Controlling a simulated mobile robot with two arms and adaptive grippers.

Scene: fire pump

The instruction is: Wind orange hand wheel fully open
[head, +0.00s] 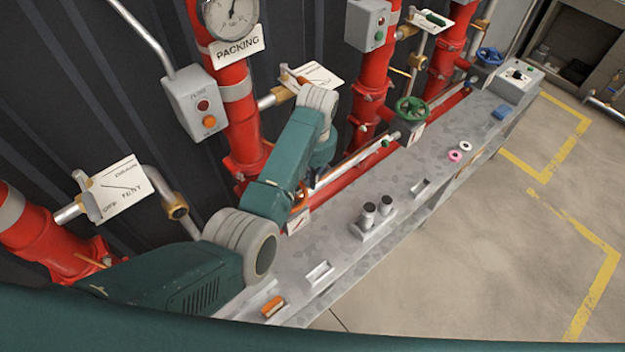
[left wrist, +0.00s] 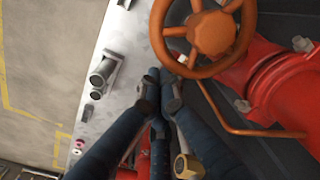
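The orange hand wheel (left wrist: 208,34) shows at the top of the left wrist view, its upper edge cut off by the frame. In the head view my arm largely hides it. My left gripper (left wrist: 161,82) has its dark blue fingers drawn together, with the tips close to each other. The tips lie just beside the lower left of the wheel's rim in the left wrist view; no rim shows between them, and I cannot tell whether they touch it. In the head view the fingers are mostly hidden behind my wrist. My right gripper is not in view.
A long grey bench (head: 340,262) runs along the red pipes, carrying two dark cylinders (head: 376,211) in a holder. A green wheel (head: 411,109) and a blue wheel (head: 490,56) stand farther along. An orange bent rod (left wrist: 250,131) passes near the fingers. The floor at right is clear.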

